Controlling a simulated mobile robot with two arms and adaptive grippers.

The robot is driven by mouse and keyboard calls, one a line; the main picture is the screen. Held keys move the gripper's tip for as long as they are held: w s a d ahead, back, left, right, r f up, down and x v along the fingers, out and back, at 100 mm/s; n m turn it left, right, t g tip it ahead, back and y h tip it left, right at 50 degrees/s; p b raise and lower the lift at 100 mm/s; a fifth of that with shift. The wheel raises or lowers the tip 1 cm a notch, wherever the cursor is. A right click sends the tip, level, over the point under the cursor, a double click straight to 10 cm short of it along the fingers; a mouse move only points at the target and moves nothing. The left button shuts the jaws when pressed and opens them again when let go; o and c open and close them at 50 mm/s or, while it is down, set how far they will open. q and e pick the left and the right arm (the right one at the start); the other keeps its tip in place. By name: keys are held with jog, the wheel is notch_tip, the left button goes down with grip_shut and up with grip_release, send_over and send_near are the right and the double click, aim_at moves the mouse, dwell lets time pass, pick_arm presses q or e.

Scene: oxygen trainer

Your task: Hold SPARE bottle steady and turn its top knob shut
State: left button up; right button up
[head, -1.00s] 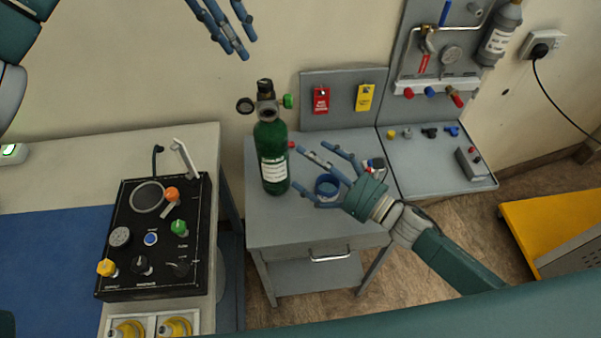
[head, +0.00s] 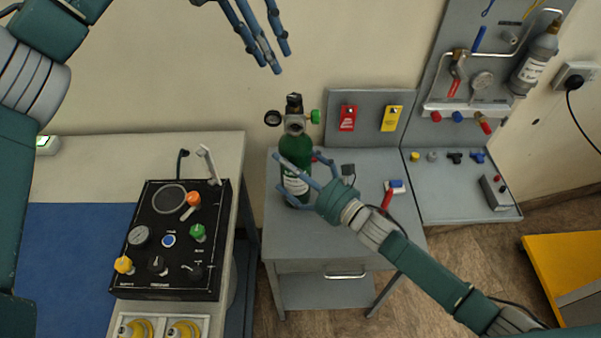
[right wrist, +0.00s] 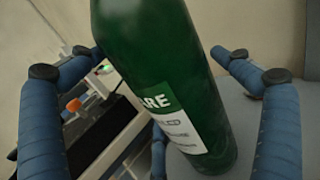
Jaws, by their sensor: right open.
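The SPARE bottle (head: 297,152) is a green cylinder with a white label, standing upright on the grey cabinet top. Its valve head carries a black top knob (head: 294,100), a gauge on the left and a green knob on the right. In the right wrist view the bottle (right wrist: 165,70) fills the middle, with "ARE" readable on its label. My right gripper (head: 296,179) is open, its fingers on both sides of the bottle's lower body; contact cannot be told. My left gripper (head: 274,58) is above the bottle, fingers pointing down, with nothing visible between them; its opening is unclear.
A black control box (head: 172,240) stands on the left bench. A grey panel with a red tag (head: 347,118) and a yellow tag (head: 391,119) rises behind the bottle. A red-handled item (head: 387,199) lies right of my right gripper. Wall piping (head: 465,105) is farther right.

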aim_at(294, 97)
jog(key=shift+w+a, duration=0.15)
jog(key=c, duration=1.7)
pick_arm(q)
jog(key=shift+o, duration=1.2)
pick_arm(e)
jog(key=shift+c, duration=0.7)
pick_arm(q)
jog(key=shift+o, duration=0.4)
jog(key=shift+w+d+r+n, duration=0.15)
jog(key=shift+d+n, duration=0.2)
jog(key=shift+n, duration=0.25)
jog(key=d+f+n+y, duration=0.1)
jog(key=f+n, duration=0.2)
jog(key=n, duration=0.1)
jog(key=d+f+n+y, duration=0.1)
jog(key=f+n, duration=0.2)
jog(key=n, duration=0.1)
jog(key=d+f+n+y, duration=0.1)
jog(key=f+n+y, duration=0.1)
jog(key=n, duration=0.3)
jog(key=shift+w+d+f+g, duration=0.1)
jog(key=shift+d+f+g, duration=0.15)
jog(key=shift+f, duration=0.4)
